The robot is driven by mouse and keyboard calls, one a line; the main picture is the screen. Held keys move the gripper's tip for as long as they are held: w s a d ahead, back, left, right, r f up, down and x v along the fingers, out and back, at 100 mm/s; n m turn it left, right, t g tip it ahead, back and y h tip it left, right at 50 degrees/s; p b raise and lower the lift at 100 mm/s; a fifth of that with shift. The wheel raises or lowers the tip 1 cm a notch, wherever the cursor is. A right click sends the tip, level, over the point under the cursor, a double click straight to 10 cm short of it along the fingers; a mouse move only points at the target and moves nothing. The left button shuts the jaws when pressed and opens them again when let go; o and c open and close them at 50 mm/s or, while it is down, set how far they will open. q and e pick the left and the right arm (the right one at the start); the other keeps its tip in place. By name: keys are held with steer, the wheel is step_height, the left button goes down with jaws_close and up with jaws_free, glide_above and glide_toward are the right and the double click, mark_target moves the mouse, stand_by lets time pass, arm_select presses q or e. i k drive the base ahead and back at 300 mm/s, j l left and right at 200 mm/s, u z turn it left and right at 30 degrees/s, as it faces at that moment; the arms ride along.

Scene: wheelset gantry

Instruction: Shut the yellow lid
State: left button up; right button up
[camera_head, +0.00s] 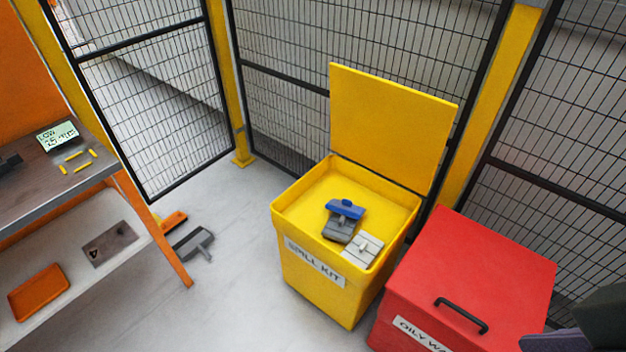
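The yellow lid (390,125) stands open and upright at the back edge of the yellow spill kit bin (312,285), leaning slightly back toward the mesh fence. Inside the open bin, a blue item (345,209), a dark grey item (338,228) and a light grey item (362,248) lie near the front right. A dark shape (590,325) at the bottom right corner looks like part of my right arm or gripper. It is cut off by the frame, apart from the lid, and its fingers cannot be made out. My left gripper is not in view.
A red oily waste bin (490,262) with a black handle stands close to the right of the yellow bin. A workbench (50,180) is at the left. A broom-like tool (192,242) lies on the floor beside it. Mesh fencing and yellow posts close off the back.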

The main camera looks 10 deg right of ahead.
mark_target(400, 133)
steer(key=k+j, duration=0.1)
steer(key=i+z, duration=0.15)
steer(key=i, duration=0.45)
steer(key=i+z, duration=0.2)
steer(key=i, duration=0.45)
steer(key=i+j+z, duration=0.15)
steer(key=i, duration=0.45)
steer(key=i+j+z, duration=0.2)
steer(key=i, duration=0.4)
steer(key=l, duration=0.1)
